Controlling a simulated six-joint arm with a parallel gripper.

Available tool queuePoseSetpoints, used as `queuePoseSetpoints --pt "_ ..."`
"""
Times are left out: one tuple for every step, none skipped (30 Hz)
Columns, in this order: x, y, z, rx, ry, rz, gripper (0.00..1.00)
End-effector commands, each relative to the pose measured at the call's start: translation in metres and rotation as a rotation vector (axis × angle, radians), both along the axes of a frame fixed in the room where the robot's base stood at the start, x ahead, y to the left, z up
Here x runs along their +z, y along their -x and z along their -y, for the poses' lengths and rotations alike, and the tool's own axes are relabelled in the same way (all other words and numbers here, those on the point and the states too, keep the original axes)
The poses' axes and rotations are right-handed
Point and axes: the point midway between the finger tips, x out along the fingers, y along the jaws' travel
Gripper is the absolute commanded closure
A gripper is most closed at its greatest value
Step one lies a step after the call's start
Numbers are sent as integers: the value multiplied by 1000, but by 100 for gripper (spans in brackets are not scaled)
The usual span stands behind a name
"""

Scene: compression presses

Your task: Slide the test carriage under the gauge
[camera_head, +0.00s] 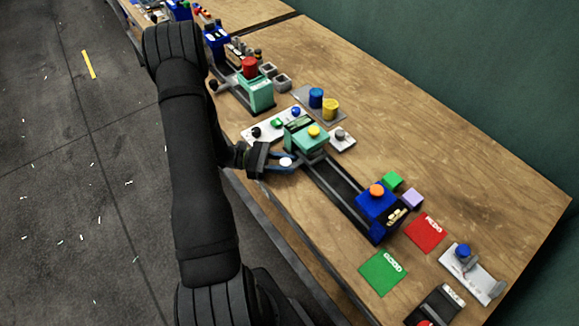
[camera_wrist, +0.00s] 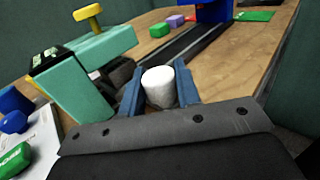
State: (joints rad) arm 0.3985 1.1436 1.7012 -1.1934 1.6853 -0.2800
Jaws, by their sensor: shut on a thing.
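My gripper (camera_head: 284,163) is shut on a white round knob (camera_wrist: 159,87), with a blue finger on each side of it. The knob seems to belong to the test carriage, whose dark body (camera_wrist: 121,74) partly shows beside the teal press; its join to the knob is hidden. The teal press (camera_head: 306,136) with a yellow knob stands at the near end of a dark rail (camera_head: 335,187). A blue unit (camera_head: 376,203) with an orange knob stands at the rail's other end. I cannot tell which one is the gauge.
A green block (camera_head: 392,181) and a lilac block (camera_head: 412,198) lie beside the blue unit. A green GOOD mat (camera_head: 383,272) and a red REDO mat (camera_head: 426,233) lie beyond. A white button panel (camera_head: 272,126) is left of the teal press. The rail's middle looks clear.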

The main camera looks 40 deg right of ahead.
Motion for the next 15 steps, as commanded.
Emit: queuePoseSetpoints --pt "0 -6 0 12 2 9 100" --pt "0 -6 0 12 2 9 100" --pt "0 -6 0 13 2 9 100" --pt "0 -6 0 13 3 10 66" --pt "0 -6 0 13 3 10 60" --pt "0 -6 0 13 2 9 52" --pt "0 -5 0 12 3 8 49" --pt "0 -5 0 11 3 8 49" --pt "0 -5 0 11 2 8 49" --pt "0 -5 0 10 2 8 49" --pt "0 -5 0 10 2 8 49" --pt "0 -4 0 10 3 7 49" --pt "0 -4 0 9 2 6 49" --pt "0 -4 0 9 2 6 49" --pt "0 -4 0 9 2 6 49"
